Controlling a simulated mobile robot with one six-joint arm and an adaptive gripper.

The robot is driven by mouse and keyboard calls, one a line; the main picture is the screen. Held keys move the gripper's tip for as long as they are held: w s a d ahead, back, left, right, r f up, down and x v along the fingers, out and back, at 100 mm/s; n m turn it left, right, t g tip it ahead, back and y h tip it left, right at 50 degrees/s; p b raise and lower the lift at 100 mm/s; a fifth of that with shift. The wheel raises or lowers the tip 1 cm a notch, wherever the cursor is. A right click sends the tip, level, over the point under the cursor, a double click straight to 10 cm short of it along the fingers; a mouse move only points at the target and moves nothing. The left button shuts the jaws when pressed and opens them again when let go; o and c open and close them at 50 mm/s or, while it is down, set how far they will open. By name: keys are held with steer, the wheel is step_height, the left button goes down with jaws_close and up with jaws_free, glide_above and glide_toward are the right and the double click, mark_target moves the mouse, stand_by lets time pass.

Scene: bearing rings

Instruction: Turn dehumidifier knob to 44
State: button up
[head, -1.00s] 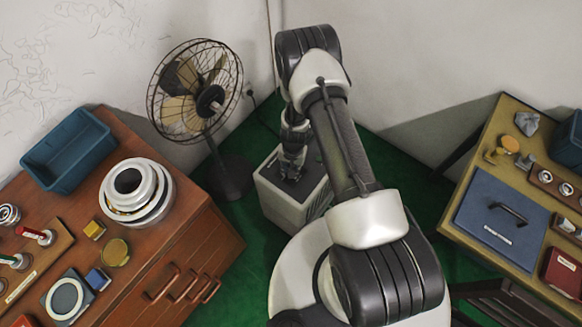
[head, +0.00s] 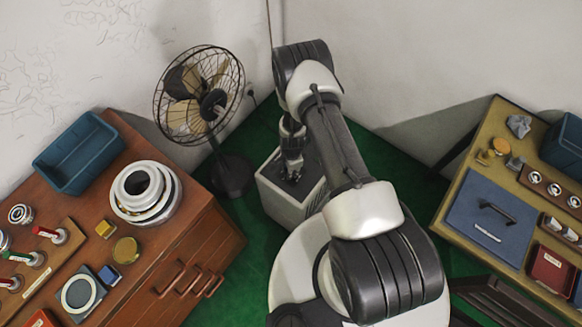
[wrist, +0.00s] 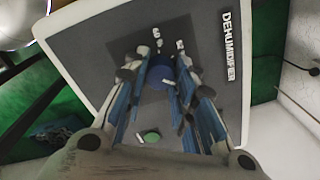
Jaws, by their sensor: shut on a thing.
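The dehumidifier (head: 282,204) is a pale box on the green floor in the corner. In the wrist view its grey top (wrist: 215,60) bears the label "DEHUMIDIFIER". A green round button or light (wrist: 151,136) shows on the same panel. My gripper (wrist: 160,82) is over the panel with its fingers on both sides of the knob, shut on it. In the head view my gripper (head: 292,172) points down at the box top; the knob is hidden there.
A standing fan (head: 205,110) is left of the dehumidifier. A wooden cabinet (head: 205,245) with a blue bin (head: 78,150) and metal rings (head: 145,190) is at the left. Walls close the corner behind.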

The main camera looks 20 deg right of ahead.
steer(key=m+b, duration=0.3)
steer(key=b, duration=0.1)
steer(key=shift+w+f+m, duration=0.1)
steer(key=shift+f+m, duration=0.15)
steer(key=shift+m, duration=0.05)
steer(key=m+b, duration=0.2)
steer(key=b, duration=0.2)
steer(key=shift+r+m+b, duration=0.1)
steer(key=shift+m+b, duration=0.2)
steer(key=shift+b, duration=0.3)
steer(key=shift+r, duration=0.15)
steer(key=o, duration=1.1)
steer(key=r, duration=1.2)
steer(key=shift+s+a, duration=0.1)
steer(key=shift+s, duration=0.25)
